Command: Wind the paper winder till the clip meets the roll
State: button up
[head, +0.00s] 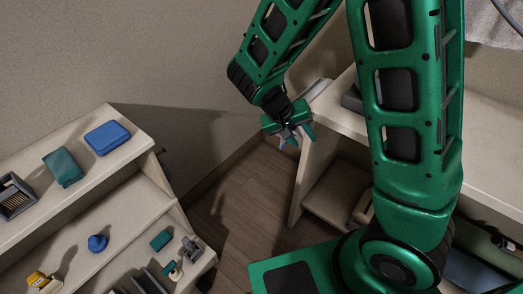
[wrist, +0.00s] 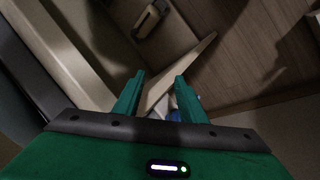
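My gripper (head: 289,138) hangs in the gap between the two shelf units in the head view, fingers pointing down. In the wrist view my gripper (wrist: 158,82) has its two green fingers spread apart with a gap between them. A small blue piece (wrist: 176,115) shows partly behind the right finger. I cannot tell whether it is part of the winder or whether a finger touches it. A pale rounded part (head: 318,90) shows at the right bench's end, behind my gripper. I cannot clearly make out the paper winder, clip or roll.
The left shelf unit (head: 20,228) holds a blue box (head: 107,137), a teal box (head: 63,167) and several small items. The right bench (head: 340,112) has a lower shelf with a beige object (wrist: 150,20). Wood floor (head: 238,205) lies open between them.

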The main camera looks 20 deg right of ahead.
jog(key=w+a+f+n+t+h, duration=0.1)
jog(key=a+f+t+h, duration=0.25)
jog(key=a+t, duration=0.2)
jog(key=w+a+f+t+h, duration=0.2)
jog(key=a+t+h, duration=0.2)
jog(key=a+h, duration=0.15)
jog(key=x, duration=0.8)
jog(key=shift+y, duration=0.4)
jog(key=shift+w+d, duration=0.2)
jog(key=shift+d, duration=0.05)
dwell(0.5)
grip_shut()
